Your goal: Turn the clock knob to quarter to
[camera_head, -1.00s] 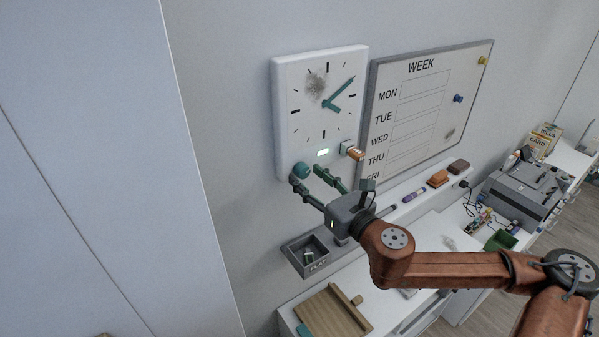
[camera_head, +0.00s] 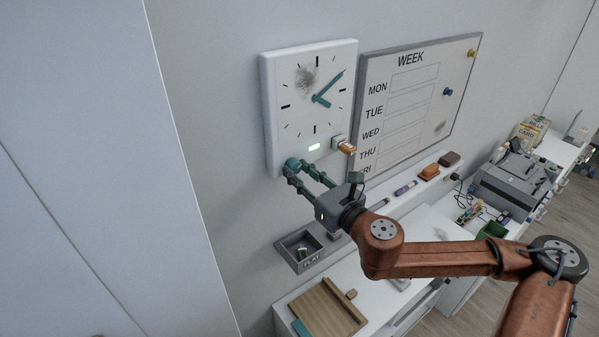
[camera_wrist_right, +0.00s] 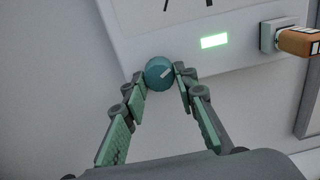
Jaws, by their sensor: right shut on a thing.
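The white square clock (camera_head: 335,112) hangs on the wall with teal hands (camera_head: 330,86). The long hand points up and right; the short hand points right and slightly down. The round teal knob (camera_head: 291,164) is at the clock's lower left corner; it also shows in the right wrist view (camera_wrist_right: 157,72) with a pale pointer mark toward the upper right. My right gripper (camera_head: 298,170) is shut on the knob, one fingertip on each side in the right wrist view (camera_wrist_right: 160,78). My left gripper is not in view.
A lit green display (camera_head: 314,147) and an orange-handled part (camera_head: 346,147) are on the clock's lower edge. The week whiteboard (camera_head: 405,130) hangs to the right. A small grey tray (camera_head: 285,256) is on the wall below the clock, above a desk with a wooden board (camera_head: 325,310).

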